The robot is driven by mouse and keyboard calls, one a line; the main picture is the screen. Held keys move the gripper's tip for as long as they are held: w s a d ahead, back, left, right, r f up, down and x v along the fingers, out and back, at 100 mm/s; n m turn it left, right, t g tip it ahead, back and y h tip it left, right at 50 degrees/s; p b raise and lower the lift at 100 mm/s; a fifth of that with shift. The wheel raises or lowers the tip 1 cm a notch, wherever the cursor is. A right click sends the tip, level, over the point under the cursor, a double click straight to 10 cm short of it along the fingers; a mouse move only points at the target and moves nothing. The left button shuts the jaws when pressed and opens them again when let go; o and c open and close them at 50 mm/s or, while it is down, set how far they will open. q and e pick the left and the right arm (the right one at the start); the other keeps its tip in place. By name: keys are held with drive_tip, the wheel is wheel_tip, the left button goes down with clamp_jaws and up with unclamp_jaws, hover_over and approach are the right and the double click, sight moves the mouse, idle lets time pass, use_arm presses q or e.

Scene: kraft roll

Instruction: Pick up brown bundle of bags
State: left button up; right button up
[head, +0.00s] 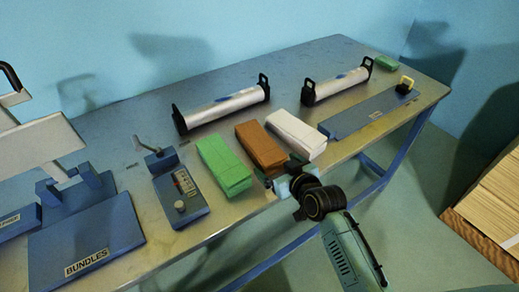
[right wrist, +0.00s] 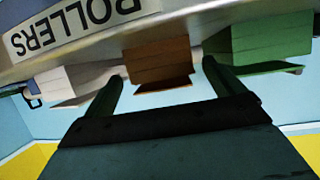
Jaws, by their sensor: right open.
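The brown bundle of bags (head: 261,146) lies on the metal table near its front edge, between a green bundle (head: 222,163) and a white bundle (head: 297,133). My right gripper (head: 283,180) is at the table's front edge, just in front of the brown bundle's near end. In the right wrist view, the brown bundle (right wrist: 158,62) shows between the two spread fingers of the open gripper (right wrist: 163,72). The white bundle (right wrist: 72,82) and the green bundle (right wrist: 258,45) lie to either side there. Contact with the brown bundle cannot be made out. My left gripper is not in view.
Two silver rollers (head: 225,107) (head: 337,85) on black stands are behind the bundles. A blue device with a knob (head: 181,196) and a blue BUNDLES platform (head: 85,240) are at left. A blue plate (head: 365,115) lies at right. The bundles sit close together.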

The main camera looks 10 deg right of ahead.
sight(267, 157)
drive_tip(key=shift+w+a+f, duration=0.15)
drive_tip(key=shift+w+f, duration=0.1)
drive_tip(key=shift+w, duration=0.3)
drive_tip(key=b+x, duration=0.1)
drive_tip(key=x, duration=0.3)
drive_tip(key=shift+w+a, duration=0.15)
drive_tip(key=shift+w, duration=0.05)
drive_tip(key=shift+w+f+b, duration=0.1)
drive_tip(key=shift+w+b, duration=0.1)
drive_tip(key=shift+b, duration=0.1)
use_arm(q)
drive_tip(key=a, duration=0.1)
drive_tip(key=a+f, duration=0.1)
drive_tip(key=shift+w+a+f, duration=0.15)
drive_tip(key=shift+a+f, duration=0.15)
use_arm(e)
drive_tip(key=c, duration=1.2)
